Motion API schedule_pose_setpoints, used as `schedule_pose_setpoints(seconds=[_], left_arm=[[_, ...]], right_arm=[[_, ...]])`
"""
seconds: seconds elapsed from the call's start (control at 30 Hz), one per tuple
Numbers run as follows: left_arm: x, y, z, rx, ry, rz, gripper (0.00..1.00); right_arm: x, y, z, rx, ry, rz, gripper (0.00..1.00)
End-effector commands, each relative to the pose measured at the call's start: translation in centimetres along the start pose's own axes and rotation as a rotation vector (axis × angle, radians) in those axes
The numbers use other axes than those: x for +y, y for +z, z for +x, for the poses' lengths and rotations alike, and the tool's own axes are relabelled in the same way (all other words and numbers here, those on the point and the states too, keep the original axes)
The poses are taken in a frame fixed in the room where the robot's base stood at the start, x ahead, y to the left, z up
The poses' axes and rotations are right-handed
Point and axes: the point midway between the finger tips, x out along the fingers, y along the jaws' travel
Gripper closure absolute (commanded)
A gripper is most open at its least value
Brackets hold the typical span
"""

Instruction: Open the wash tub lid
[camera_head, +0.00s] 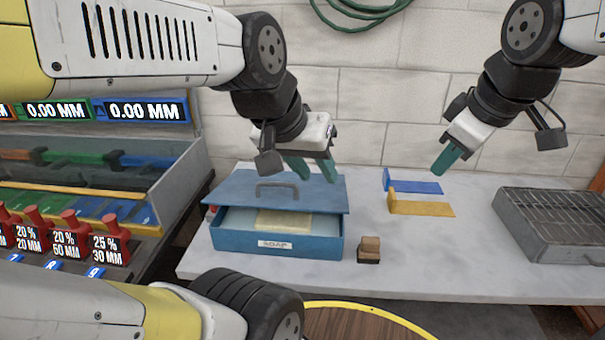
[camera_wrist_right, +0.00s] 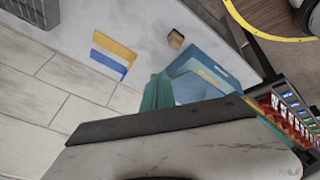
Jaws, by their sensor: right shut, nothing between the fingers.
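The blue wash tub (camera_head: 225,240) stands on the bench with a label that seems to read SOAP. Its blue lid (camera_head: 235,190), with a grey handle (camera_head: 277,188), sits over the back part. The front of the tub is uncovered and shows a pale yellow block (camera_head: 283,220) inside. My left gripper (camera_head: 313,170) is over the lid's far right part, fingers apart and empty; I cannot tell whether they touch it. My right gripper (camera_head: 446,160) is shut and empty, well right of the tub. The tub also shows in the right wrist view (camera_wrist_right: 225,62), beyond the teal fingers (camera_wrist_right: 157,93).
A small brown block (camera_head: 369,249) stands right of the tub. A blue piece (camera_head: 415,187) and a yellow piece (camera_head: 422,208) lie further right. A grey wire rack (camera_head: 550,225) is at the right end, red-handled stamps (camera_head: 75,235) at left. Bench front right of centre is clear.

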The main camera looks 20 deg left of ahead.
Motion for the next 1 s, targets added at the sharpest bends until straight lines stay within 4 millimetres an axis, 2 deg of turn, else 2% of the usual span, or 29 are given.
schedule_pose_setpoints(seconds=[0.13,0.23,0.3,0.4,0.5,0.6,0.7,0.87,1.0], left_arm=[[0.0,0.0,0.0,0.000,0.000,0.000,0.64],[0.0,0.0,0.0,0.000,0.000,0.000,0.64],[0.0,0.0,0.0,0.000,0.000,0.000,0.64],[0.0,0.0,0.0,0.000,0.000,0.000,0.64],[0.0,0.0,0.0,0.000,0.000,0.000,0.64],[0.0,0.0,0.0,0.000,0.000,0.000,0.64],[0.0,0.0,0.0,0.000,0.000,0.000,0.64],[0.0,0.0,0.0,0.000,0.000,0.000,0.64],[0.0,0.0,0.0,0.000,0.000,0.000,0.64]], right_arm=[[-1.0,-6.5,2.6,-0.031,-0.053,-0.530,1.00],[-2.9,-11.8,4.9,-0.044,-0.089,-0.973,1.00],[-4.9,-15.4,6.7,-0.048,-0.112,-1.276,1.00],[-8.3,-19.7,9.0,-0.053,-0.142,-1.668,1.00],[-11.5,-22.8,10.9,-0.053,-0.165,-1.975,1.00],[-13.8,-24.6,12.1,-0.055,-0.179,-2.179,1.00],[-15.0,-25.4,12.8,-0.055,-0.187,-2.280,1.00],[-15.3,-25.4,14.2,-0.055,-0.190,-2.309,1.00],[-15.4,-24.9,16.6,-0.056,-0.193,-2.307,1.00]])
